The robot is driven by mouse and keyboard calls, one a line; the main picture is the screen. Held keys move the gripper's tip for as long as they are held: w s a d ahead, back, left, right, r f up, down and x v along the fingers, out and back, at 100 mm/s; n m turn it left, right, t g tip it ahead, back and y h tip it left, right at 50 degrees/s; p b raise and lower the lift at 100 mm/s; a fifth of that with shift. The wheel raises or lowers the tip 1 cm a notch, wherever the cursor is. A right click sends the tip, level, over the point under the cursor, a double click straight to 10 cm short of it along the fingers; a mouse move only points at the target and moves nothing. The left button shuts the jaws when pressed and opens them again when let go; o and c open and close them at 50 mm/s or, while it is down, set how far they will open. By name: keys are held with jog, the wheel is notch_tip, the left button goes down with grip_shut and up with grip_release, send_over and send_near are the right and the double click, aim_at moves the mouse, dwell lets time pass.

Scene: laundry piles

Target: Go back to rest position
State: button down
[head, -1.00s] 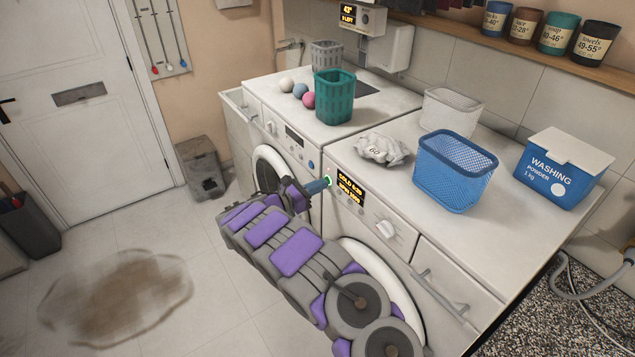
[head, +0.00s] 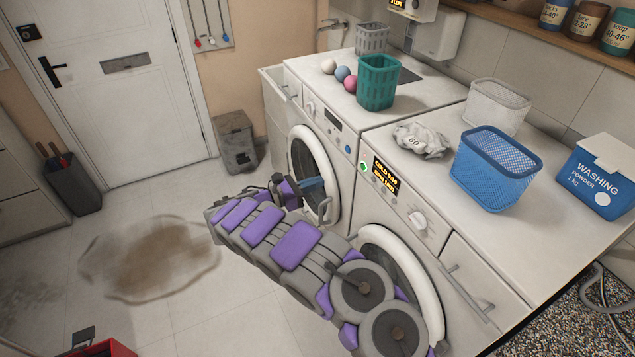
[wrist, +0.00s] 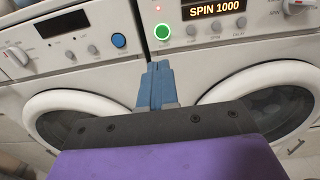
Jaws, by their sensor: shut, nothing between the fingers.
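My gripper (head: 313,186) is in front of the two white machines, between their round doors. Its blue fingers are shut with nothing between them, and in the wrist view the closed fingers (wrist: 155,85) point at the gap between the machines, apart from the panels. The right machine (head: 408,203) has a lit green button (wrist: 162,31) and a display (wrist: 214,10) reading "SPIN 1000". My arm, grey with purple pads, stretches low across the front of the right machine and hides part of its door.
On the machine tops stand a green basket (head: 378,84), a blue basket (head: 494,170), a crumpled grey cloth (head: 421,140) and a washing powder box (head: 598,180). A brown puddle (head: 150,258) lies on the floor at left. A red object (head: 100,348) shows at the bottom edge. Floor between is clear.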

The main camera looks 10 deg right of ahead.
jog(key=s+d+r+m+g, duration=0.5)
jog(key=s+d+r+m, duration=0.15)
jog(key=d+r, duration=0.5)
jog(key=s+d+r+m+g+y, duration=0.2)
jog(key=s+d+m, duration=0.15)
jog(key=s, duration=0.35)
jog(key=s+d+r+m+g+y, duration=0.2)
jog(key=s+d+r, duration=0.15)
jog(key=s, duration=0.25)
jog(key=s+m+g+y, duration=0.1)
jog(key=s+m+y, duration=0.45)
jog(key=s, duration=1.05)
jog(key=s+a+f+m+t+y, duration=0.1)
jog(key=s+a+f+m+y, duration=0.1)
jog(key=s+a, duration=0.4)
jog(key=s+a+f+m+t+y, duration=0.1)
jog(key=s+a+m+y, duration=0.1)
jog(key=s+a+y, duration=0.3)
jog(key=s+a, duration=0.2)
jog(key=s, duration=0.2)
jog(key=shift+s+f, duration=0.2)
jog(key=shift+f, duration=0.15)
jog(key=shift+d+m+y, duration=0.1)
jog(key=shift+m+y, duration=0.15)
